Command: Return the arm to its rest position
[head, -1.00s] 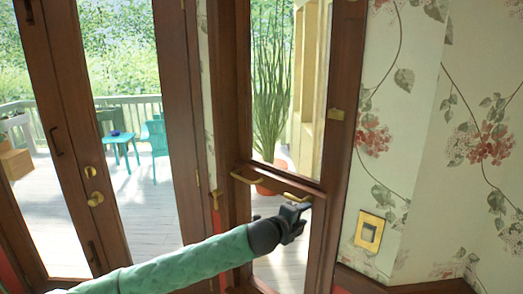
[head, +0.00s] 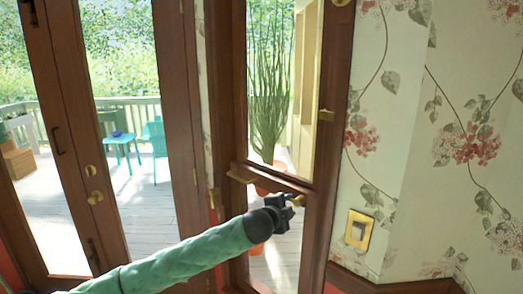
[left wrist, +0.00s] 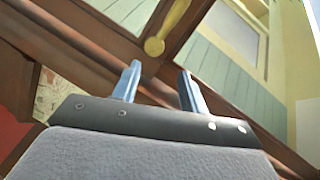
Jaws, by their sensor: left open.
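My left arm, in a green sleeve, reaches in from the bottom left of the head view. Its dark left gripper (head: 291,200) is at the lower part of the wood-framed window, close to the brass handles on the sash. In the left wrist view the two blue-grey fingers (left wrist: 157,85) stand apart with nothing between them. A brass handle (left wrist: 168,27) lies just beyond the fingertips in that view. In the head view the left brass handle (head: 240,178) shows clear, and the right one is partly hidden by the gripper. My right gripper is not in view.
A wooden glass door (head: 180,130) with a brass knob (head: 95,197) stands at the left. Floral wallpaper (head: 385,120) with a brass switch plate (head: 359,230) is at the right.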

